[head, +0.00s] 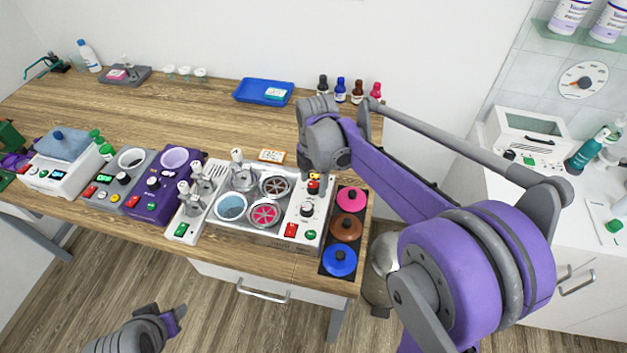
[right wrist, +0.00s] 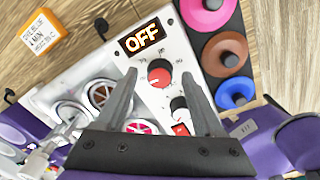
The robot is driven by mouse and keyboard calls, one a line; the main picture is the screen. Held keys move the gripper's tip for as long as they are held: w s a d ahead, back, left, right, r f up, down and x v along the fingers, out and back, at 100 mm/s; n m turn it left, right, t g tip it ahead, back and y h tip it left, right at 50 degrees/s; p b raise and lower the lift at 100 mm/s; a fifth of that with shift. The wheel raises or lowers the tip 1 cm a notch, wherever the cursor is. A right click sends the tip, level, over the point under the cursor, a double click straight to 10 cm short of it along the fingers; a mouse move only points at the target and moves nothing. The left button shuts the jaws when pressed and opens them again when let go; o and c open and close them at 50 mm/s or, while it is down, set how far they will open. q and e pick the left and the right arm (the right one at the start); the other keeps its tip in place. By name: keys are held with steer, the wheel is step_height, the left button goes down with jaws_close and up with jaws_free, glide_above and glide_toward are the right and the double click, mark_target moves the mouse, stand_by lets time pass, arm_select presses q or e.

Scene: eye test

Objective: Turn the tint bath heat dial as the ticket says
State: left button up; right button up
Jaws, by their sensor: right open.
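The tint bath (head: 255,232) is a steel unit with several round wells and a white control panel on the table. Its panel has a red dial (right wrist: 159,74) below a display (right wrist: 143,38) reading OFF, and a black dial (right wrist: 180,109), also in the head view (head: 307,210). My right gripper (right wrist: 159,80) is open, its fingertips on either side of the red dial; contact cannot be told. In the head view it (head: 314,174) covers part of the panel. An orange-edged ticket (right wrist: 45,38) reads DYE BLUE, 1 MIN; its last line is unclear. My left gripper (head: 181,313) is low, away from the table.
Pink, brown and blue lidded pots (head: 339,260) stand in a black rack right of the panel. Small bottles (head: 340,91) and a blue tray (head: 263,91) are behind. A purple unit (head: 155,205) stands to the left.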

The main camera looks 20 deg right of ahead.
steer(key=shift+c, duration=0.2)
jaws_close()
